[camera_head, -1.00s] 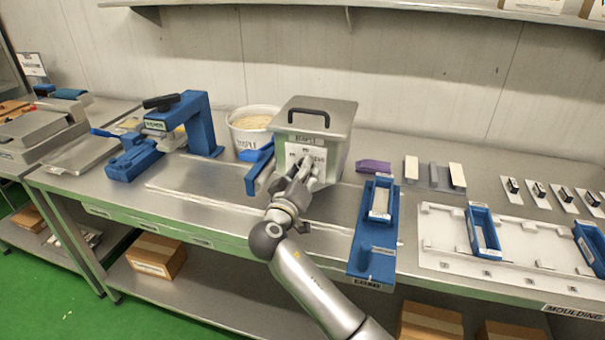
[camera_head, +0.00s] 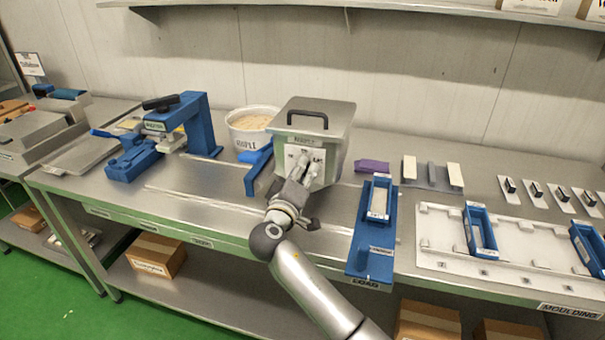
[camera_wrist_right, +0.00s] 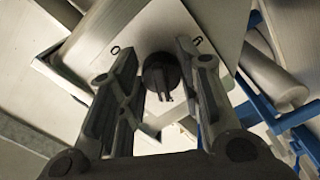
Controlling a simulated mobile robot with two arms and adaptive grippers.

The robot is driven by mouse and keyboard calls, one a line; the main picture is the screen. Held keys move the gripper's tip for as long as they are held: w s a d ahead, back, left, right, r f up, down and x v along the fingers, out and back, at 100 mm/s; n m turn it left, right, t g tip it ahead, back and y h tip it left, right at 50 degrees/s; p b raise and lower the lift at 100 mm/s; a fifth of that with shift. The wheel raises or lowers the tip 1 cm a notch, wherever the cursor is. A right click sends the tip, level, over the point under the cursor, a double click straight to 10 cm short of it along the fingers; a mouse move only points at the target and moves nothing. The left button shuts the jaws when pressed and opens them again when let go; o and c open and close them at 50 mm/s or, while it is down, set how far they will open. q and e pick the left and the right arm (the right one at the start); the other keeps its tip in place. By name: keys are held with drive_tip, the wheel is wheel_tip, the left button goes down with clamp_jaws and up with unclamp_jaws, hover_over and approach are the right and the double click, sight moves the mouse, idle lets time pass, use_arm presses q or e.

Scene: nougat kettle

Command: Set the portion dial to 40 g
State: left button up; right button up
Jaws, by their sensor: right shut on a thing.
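The steel kettle (camera_head: 338,125), a box with a sloped lid and black handle, stands at the middle of the bench. A white label plate (camera_head: 318,156) is on its front. In the right wrist view, the black portion dial (camera_wrist_right: 160,72) sits on this pale plate between my fingers. My right gripper (camera_head: 301,168) is at the plate and shut on the dial; it also shows in the right wrist view (camera_wrist_right: 158,68). The gripper hides the dial in the head view. Its setting cannot be read. My left gripper is not in view.
A blue lever-like part (camera_head: 259,172) is at the kettle's left side. A white tub (camera_head: 250,140) and a blue press (camera_head: 200,125) stand farther left. A blue load fixture (camera_head: 363,255) and white moulding tray (camera_head: 440,235) lie to the right. Bare bench (camera_head: 215,195) lies at left front.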

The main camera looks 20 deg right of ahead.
drive_tip(key=o, duration=1)
drive_tip(key=shift+s, duration=0.1)
drive_tip(key=v, duration=1.2)
drive_tip(key=shift+f, duration=0.1)
